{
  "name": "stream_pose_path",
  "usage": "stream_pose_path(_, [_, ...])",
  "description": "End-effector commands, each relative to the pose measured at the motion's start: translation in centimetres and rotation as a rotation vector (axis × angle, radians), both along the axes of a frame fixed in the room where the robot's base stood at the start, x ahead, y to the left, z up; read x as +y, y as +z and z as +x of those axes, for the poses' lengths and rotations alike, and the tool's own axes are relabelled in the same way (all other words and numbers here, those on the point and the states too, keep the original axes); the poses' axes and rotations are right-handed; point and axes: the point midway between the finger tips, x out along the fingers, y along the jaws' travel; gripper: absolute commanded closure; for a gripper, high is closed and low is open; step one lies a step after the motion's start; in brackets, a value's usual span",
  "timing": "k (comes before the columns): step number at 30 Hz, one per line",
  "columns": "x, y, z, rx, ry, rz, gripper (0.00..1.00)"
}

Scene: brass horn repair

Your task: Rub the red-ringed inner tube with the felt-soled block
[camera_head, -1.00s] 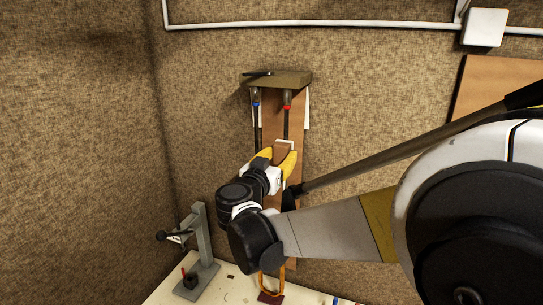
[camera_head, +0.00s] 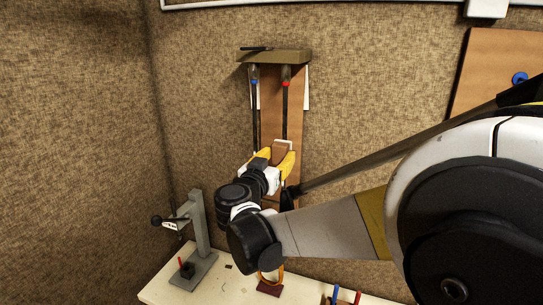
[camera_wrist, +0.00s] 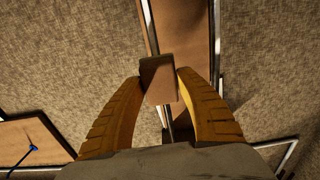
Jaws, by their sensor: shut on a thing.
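The red-ringed inner tube (camera_head: 285,105) hangs upright on a wooden backboard, its red ring near the top. A blue-ringed tube (camera_head: 254,115) hangs to its left. My gripper (camera_head: 276,161), with yellow fingers, is shut on the brown block (camera_head: 282,148), which shows a pale layer along its top edge. The block overlaps the lower part of the red-ringed tube, and I cannot tell whether they touch. In the wrist view the block (camera_wrist: 158,78) sits between the fingertips, in front of the backboard. The tube's lower end is hidden behind the block and gripper.
A shelf (camera_head: 275,56) tops the backboard (camera_head: 270,100). Below is a pale bench (camera_head: 160,285) with a grey stand (camera_head: 199,235), an orange looped item (camera_head: 270,278), and blue and red sticks (camera_head: 345,294). A brown panel (camera_head: 500,80) is at right.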

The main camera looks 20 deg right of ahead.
Motion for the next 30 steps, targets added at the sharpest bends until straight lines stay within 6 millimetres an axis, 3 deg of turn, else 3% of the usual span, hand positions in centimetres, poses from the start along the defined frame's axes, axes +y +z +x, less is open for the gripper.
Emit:
stream_pose_path(5, [0.2,0.1,-0.2,0.000,0.000,0.000,0.90])
stream_pose_path(21, [3.4,0.1,-4.6,0.000,0.001,0.000,0.90])
stream_pose_path(30, [3.5,0.1,-4.9,0.000,0.000,0.000,0.90])
